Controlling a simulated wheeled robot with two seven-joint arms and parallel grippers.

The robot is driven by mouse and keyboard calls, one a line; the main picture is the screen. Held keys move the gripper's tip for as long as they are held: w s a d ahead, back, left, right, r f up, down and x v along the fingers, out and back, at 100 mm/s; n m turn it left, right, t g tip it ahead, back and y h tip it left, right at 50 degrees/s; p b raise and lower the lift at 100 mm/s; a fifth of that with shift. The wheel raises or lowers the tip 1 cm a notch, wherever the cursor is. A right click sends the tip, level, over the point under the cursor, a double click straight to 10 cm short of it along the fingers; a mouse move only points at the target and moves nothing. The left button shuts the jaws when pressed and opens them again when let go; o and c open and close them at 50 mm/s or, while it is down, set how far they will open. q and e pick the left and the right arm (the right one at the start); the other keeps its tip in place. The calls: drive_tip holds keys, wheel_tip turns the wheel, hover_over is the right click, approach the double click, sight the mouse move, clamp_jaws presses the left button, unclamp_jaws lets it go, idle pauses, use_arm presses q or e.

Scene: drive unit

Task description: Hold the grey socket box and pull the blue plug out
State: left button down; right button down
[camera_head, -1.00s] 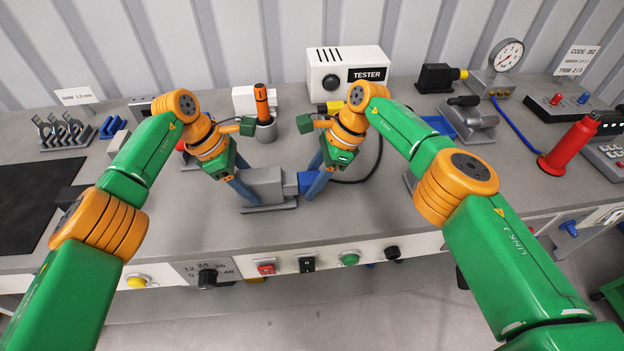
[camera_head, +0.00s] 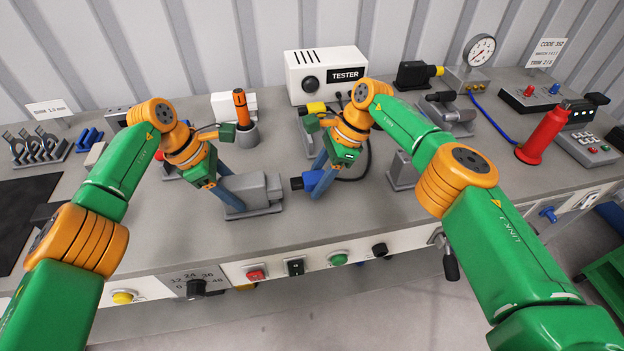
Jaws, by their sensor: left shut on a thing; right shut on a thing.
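The grey socket box (camera_head: 258,191) sits on its flat base on the bench. My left gripper (camera_head: 230,196) is shut on the left part of the box. A dark cable runs from behind the plug, curving up toward the tester (camera_head: 327,74). The gripper fingers hide parts of the box and the plug.
An orange-handled tool (camera_head: 241,107) stands in a grey holder behind the box. A grey block (camera_head: 401,172) stands right of my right gripper.

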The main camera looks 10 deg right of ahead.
sight(317, 175)
drive_tip(key=shift+r, duration=0.1)
wheel_tip(317, 175, up, 8)
drive_tip(key=shift+r, duration=0.2)
idle(0.4)
use_arm(q)
drive_tip(key=shift+c, duration=2.1)
unclamp_jaws()
drive_tip(key=shift+o, duration=1.3)
drive_tip(key=shift+w+f, duration=0.1)
use_arm(e)
drive_tip(key=shift+w+f, duration=0.1)
